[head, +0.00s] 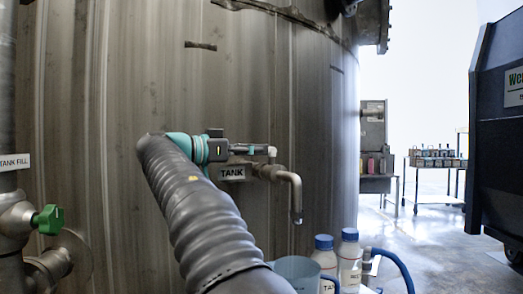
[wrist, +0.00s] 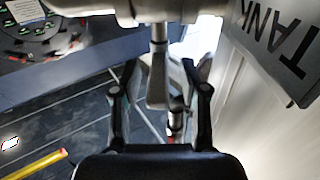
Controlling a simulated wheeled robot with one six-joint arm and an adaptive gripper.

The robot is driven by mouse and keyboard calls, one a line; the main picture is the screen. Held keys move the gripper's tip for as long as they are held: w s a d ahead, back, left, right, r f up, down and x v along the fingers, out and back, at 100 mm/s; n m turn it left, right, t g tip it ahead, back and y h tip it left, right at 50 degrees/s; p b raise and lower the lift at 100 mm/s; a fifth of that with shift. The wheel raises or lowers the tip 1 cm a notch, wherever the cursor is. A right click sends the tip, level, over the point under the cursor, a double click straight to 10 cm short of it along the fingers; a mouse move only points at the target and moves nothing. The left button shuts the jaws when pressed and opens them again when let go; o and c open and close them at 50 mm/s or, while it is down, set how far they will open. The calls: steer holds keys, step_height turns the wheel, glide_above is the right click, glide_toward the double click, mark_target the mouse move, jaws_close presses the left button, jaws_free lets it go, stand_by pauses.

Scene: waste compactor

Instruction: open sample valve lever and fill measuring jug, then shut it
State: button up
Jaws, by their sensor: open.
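My gripper (head: 250,149) is in front of the tank wall, just above the TANK label (head: 232,174), close to the sample valve and its spout (head: 296,195). In the wrist view my gripper (wrist: 160,90) is open, with one dark finger on each side of a grey metal bar (wrist: 158,95), which looks like the valve lever. I cannot tell whether the fingers touch it. In the head view the lever is mostly hidden by my gripper. The pale blue measuring jug (head: 297,268) stands low under the spout, partly hidden by my arm and cut off by the bottom edge.
Two white bottles with blue caps (head: 325,262) (head: 349,255) stand right of the jug, beside a blue hose (head: 395,262). A green-handled valve (head: 48,219) is at the far left. A dark compactor (head: 497,140) stands at the right, with clear floor before it.

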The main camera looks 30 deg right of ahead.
steer(key=a, duration=0.9)
steer(key=shift+a, duration=0.3)
steer(key=shift+r, duration=0.1)
stand_by(0.4)
steer(key=d, duration=0.3)
steer(key=d+p, duration=0.1)
steer(key=d, duration=0.3)
steer(key=d+p, duration=0.1)
steer(key=d, duration=0.3)
steer(key=shift+f, duration=0.3)
jaws_close()
